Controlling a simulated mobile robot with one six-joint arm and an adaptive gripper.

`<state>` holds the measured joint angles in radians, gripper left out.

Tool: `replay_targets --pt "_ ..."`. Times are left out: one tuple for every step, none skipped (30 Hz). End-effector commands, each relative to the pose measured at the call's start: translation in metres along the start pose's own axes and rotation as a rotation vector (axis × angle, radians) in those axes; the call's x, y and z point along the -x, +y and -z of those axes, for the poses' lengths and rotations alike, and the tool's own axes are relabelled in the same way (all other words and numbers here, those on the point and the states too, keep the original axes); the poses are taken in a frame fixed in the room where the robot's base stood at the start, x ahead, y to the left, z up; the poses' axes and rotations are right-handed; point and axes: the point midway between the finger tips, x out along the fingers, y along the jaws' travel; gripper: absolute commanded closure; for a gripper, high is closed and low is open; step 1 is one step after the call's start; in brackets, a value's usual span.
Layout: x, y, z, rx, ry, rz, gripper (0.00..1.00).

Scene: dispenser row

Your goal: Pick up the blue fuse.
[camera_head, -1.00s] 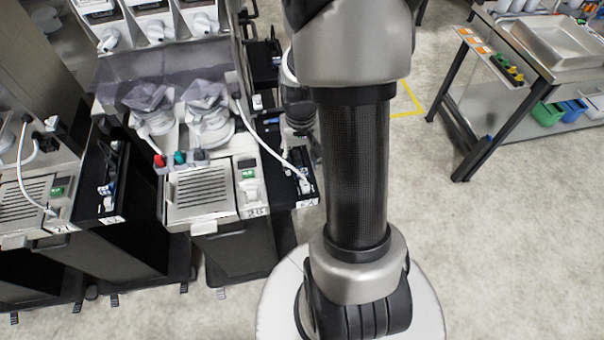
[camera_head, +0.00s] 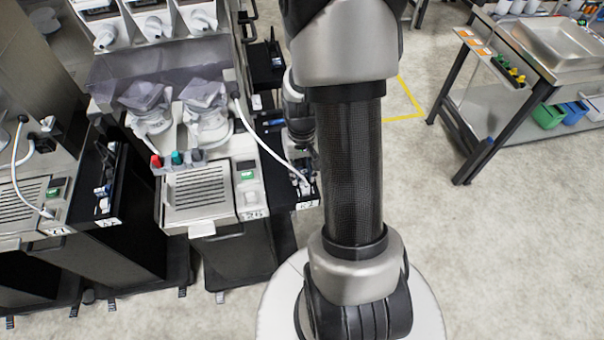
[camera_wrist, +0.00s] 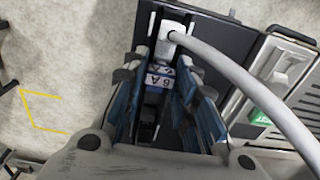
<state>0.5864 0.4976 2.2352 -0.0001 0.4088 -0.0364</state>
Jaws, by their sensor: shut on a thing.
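The blue fuse (camera_wrist: 158,76) shows in the wrist view, with a pale label reading about "6 A". It sits between the fingers of my gripper (camera_wrist: 163,82), which is shut on it, over a narrow dark holder. In the head view my gripper (camera_head: 301,130) is over the black strip to the right of the middle dispenser, partly behind my arm. The fuse cannot be made out there.
A white plug (camera_wrist: 176,38) with a thick grey cable (camera_wrist: 232,72) is close beside the fuse. The middle dispenser (camera_head: 202,195) stands to the left, with red, teal and grey knobs. A steel table (camera_head: 500,75) stands at right; floor between is clear.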

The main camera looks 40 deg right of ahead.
Motion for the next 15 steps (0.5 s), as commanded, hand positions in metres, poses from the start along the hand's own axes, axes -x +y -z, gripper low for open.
replay_targets --pt "0.0 0.0 0.0 0.0 0.0 0.0 0.82" --pt "0.0 0.0 0.0 0.0 0.0 0.0 0.84" --pt "0.0 0.0 0.0 0.0 0.0 0.0 0.84" --pt "0.0 0.0 0.0 0.0 0.0 0.0 0.84" --pt "0.0 0.0 0.0 0.0 0.0 0.0 0.84" --pt "0.0 0.0 0.0 0.0 0.0 0.0 0.84" --pt "0.0 0.0 0.0 0.0 0.0 0.0 0.84" --pt "0.0 0.0 0.0 0.0 0.0 0.0 0.84" --pt "0.0 0.0 0.0 0.0 0.0 0.0 0.84" --pt "0.001 0.0 0.0 0.0 0.001 0.0 0.84" --pt "0.002 0.0 0.0 0.0 0.001 0.0 0.84" --pt "0.004 0.0 0.0 0.0 0.001 0.0 0.84" --pt "0.005 0.0 0.0 0.0 0.001 0.0 0.84" --pt "0.008 0.0 0.001 0.0 0.002 0.0 0.84" --pt "0.011 0.0 0.001 0.0 0.003 0.0 0.84"
